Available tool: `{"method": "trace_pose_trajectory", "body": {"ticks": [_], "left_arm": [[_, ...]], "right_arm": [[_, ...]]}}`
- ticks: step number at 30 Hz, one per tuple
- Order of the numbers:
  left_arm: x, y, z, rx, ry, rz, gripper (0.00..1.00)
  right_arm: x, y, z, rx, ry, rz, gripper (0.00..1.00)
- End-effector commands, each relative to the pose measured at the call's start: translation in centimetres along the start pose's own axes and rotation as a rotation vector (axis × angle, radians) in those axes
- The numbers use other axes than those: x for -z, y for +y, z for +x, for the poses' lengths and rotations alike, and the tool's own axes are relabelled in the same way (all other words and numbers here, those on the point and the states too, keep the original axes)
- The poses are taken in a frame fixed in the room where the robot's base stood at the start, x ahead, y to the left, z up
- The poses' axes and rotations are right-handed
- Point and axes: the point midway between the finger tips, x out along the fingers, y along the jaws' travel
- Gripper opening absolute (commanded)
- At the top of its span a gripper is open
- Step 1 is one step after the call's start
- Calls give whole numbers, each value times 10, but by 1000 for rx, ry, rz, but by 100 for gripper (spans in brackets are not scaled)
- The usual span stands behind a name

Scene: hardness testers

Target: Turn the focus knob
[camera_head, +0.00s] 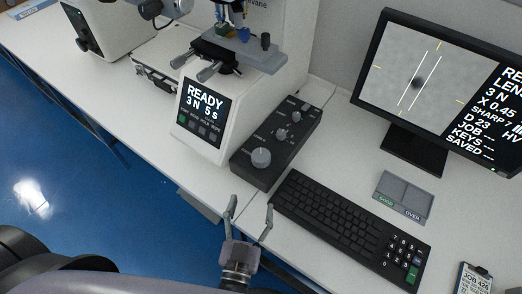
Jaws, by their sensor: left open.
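A black control box (262,178) lies on the bench with a row of silver knobs. The largest knob (261,157) is at its near end, a smaller knob (281,134) is in the middle, and another small control (304,106) is at the far end. Their labels are too small to read surely, so I cannot tell which is the focus knob. My left gripper (251,203) is open and empty, fingers pointing toward the box. It is at the bench's front edge, apart from the near end of the box. My right gripper is not in view.
A hardness tester with a READY screen (203,108) stands left of the box. A keyboard (345,222) lies close on its right. Behind are a monitor (440,80) and a grey GOOD/OVER tray (404,194).

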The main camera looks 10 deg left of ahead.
Motion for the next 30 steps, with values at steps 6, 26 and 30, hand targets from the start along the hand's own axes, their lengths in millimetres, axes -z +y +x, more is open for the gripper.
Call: {"method": "trace_pose_trajectory", "body": {"ticks": [6, 26, 30], "left_arm": [[-10, -5, 1, 15, -49, -28, 64], [-14, -6, 136, 12, -44, -23, 64], [-16, -6, 154, 12, -45, -24, 64]], "right_arm": [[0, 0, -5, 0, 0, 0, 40], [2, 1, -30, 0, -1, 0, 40], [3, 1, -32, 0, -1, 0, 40]]}}
